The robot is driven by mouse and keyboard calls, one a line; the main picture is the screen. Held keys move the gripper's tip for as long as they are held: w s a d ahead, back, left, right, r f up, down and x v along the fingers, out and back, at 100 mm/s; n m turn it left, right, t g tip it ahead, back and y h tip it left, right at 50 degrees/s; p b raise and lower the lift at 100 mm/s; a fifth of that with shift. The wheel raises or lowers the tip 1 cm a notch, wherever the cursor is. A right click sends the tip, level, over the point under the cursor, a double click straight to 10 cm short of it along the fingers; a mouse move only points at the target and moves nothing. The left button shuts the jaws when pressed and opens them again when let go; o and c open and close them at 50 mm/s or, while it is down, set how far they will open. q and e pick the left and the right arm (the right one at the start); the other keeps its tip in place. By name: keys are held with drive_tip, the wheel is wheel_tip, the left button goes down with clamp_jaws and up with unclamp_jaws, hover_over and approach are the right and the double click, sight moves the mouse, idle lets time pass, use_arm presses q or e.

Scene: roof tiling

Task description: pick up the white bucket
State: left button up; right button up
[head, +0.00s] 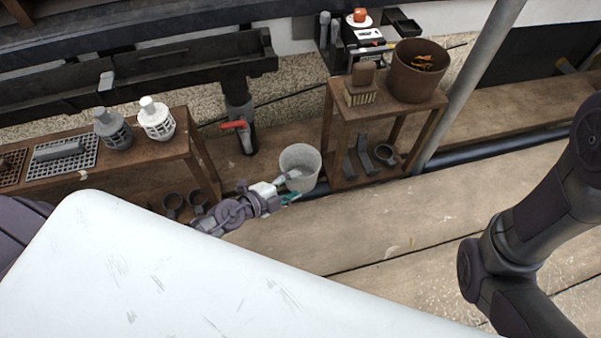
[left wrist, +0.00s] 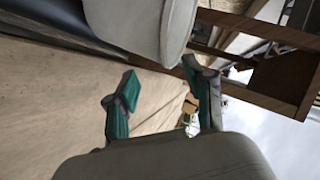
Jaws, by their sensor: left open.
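The white bucket (head: 301,165) stands upright on the planks between the two wooden benches in the head view. Its pale side fills the top middle of the left wrist view (left wrist: 140,25). My left gripper (head: 289,188) is at the bucket's near left side in the head view. In the left wrist view its two green-padded fingers (left wrist: 160,98) are spread apart with nothing between them. The bucket lies beyond the fingertips there; whether a finger touches it I cannot tell. My right gripper is out of view; only part of my right arm shows at the right.
A wooden stand (head: 352,121) with a brown pot (head: 417,71) is just right of the bucket. A bench (head: 100,159) with grates and strainers is at the left. A red-handled valve pipe (head: 246,136) stands behind. Planks at front right are clear.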

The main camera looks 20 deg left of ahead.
sight(305, 180)
use_arm(q)
drive_tip(key=shift+b+x, duration=0.55)
drive_tip(key=shift+x, duration=1)
drive_tip(key=shift+c, duration=0.3)
